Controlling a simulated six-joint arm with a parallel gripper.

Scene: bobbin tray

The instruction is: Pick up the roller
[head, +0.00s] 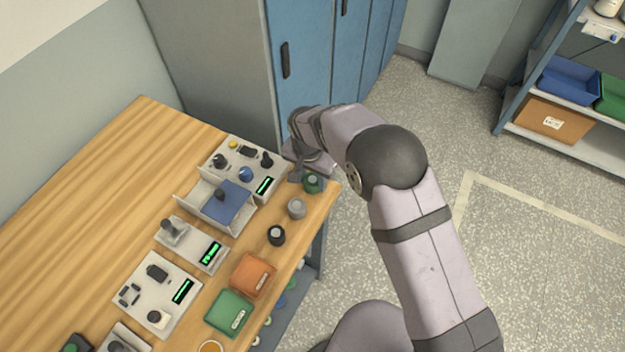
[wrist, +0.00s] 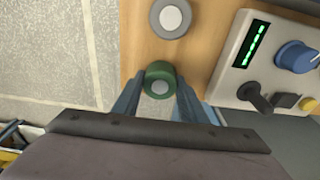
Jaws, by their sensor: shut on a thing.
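A green roller (head: 313,183) with a grey centre stands at the far right corner of the wooden table. My gripper (head: 303,179) is lowered to it, with its fingers at the roller's sides. In the wrist view the green roller (wrist: 159,78) sits between the two blue-grey fingertips of my gripper (wrist: 158,90), which are shut on it. I cannot tell whether the roller touches the table or is just above it. A grey roller (head: 296,208) stands apart, nearer the front, and also shows in the wrist view (wrist: 171,17).
A control box (head: 259,168) with a blue knob and green display stands close left of my gripper. A black roller (head: 277,235), an orange box (head: 253,275) and a green box (head: 229,312) line the table's right side. The table edge is very near.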

